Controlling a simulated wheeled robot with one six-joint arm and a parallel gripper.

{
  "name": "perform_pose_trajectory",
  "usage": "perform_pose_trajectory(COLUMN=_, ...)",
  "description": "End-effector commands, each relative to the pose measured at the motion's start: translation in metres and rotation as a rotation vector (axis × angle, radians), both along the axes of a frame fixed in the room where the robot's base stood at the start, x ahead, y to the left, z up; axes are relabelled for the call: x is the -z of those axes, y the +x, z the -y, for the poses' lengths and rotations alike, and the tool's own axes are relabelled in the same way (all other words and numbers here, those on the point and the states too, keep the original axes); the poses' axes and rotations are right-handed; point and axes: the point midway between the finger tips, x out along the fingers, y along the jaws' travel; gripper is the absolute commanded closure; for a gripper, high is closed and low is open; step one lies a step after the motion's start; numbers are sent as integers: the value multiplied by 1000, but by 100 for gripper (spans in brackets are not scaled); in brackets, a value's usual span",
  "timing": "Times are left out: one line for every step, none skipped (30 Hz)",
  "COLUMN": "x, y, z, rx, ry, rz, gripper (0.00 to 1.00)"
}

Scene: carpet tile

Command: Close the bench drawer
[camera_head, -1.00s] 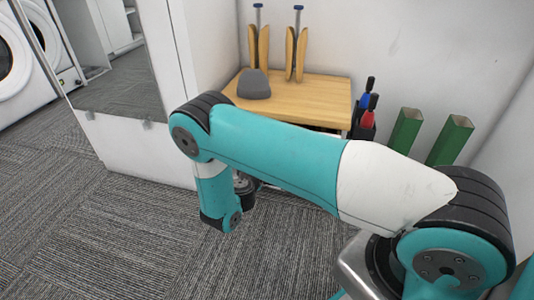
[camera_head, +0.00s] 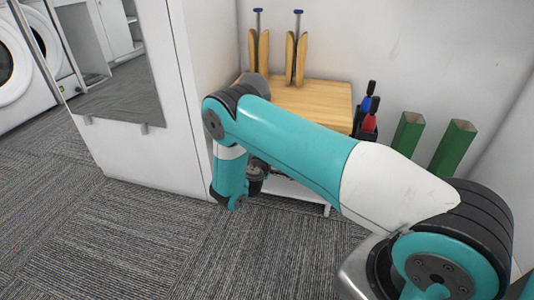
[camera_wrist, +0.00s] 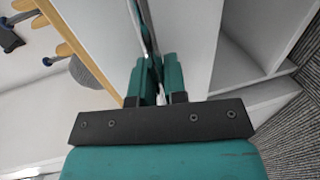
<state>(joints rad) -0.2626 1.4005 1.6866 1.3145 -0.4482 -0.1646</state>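The bench (camera_head: 315,100) has a wooden top and white parts below, and stands against the back wall. My arm hides most of its front in the head view. My gripper (camera_head: 255,180) is partly hidden there, low at the bench's front. In the wrist view its teal fingers (camera_wrist: 158,75) are close together and look shut. A thin grey bar (camera_wrist: 146,25), perhaps the drawer handle, runs to the fingertips; I cannot tell whether they touch it. A white panel (camera_wrist: 185,35), perhaps the drawer front, lies beside it. How far the drawer stands open is unclear.
A grey rounded object (camera_wrist: 90,72) and wooden holders (camera_head: 297,55) stand on the bench top. A dark caddy with red and blue handles (camera_head: 370,120) and green square tubes (camera_head: 452,148) are at right. A white cabinet (camera_head: 145,165) is at left. Carpet in front is open.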

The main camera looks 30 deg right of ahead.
Motion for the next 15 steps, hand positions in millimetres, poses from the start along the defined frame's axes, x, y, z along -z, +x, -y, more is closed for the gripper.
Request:
perform_pose_trajectory(x=0, y=0, z=0, rx=0, ry=0, rz=0, gripper=100)
perform_pose_trajectory(x=0, y=0, z=0, rx=0, ry=0, rz=0, gripper=100)
perform_pose_trajectory(x=0, y=0, z=0, rx=0, ry=0, rz=0, gripper=100)
perform_pose_trajectory(x=0, y=0, z=0, rx=1, ry=0, rz=0, gripper=100)
perform_pose_trajectory(x=0, y=1, z=1, rx=1, ry=1, rz=1, gripper=100)
perform_pose_trajectory(x=1, y=3, z=5, rx=3, ry=1, rz=1, gripper=100)
perform_pose_trajectory(x=1, y=6, z=8, rx=6, ry=3, rz=3, gripper=100)
perform_pose_trajectory(x=2, y=10, z=12, rx=7, ry=3, rz=2, gripper=100)
perform_pose_trajectory(x=2, y=15, z=18, rx=6, ry=4, rz=3, gripper=100)
perform_pose_trajectory(x=2, y=18, z=22, rx=6, ry=4, rz=3, gripper=100)
perform_pose_trajectory(x=2, y=21, z=25, rx=6, ry=3, rz=2, gripper=100)
perform_pose_trajectory(x=2, y=25, z=29, rx=6, ry=3, rz=2, gripper=100)
perform_pose_trajectory(x=2, y=27, z=31, rx=5, ry=2, rz=2, gripper=100)
perform_pose_trajectory(x=1, y=29, z=33, rx=4, ry=2, rz=2, gripper=100)
perform_pose_trajectory(x=1, y=30, z=34, rx=1, ry=1, rz=1, gripper=100)
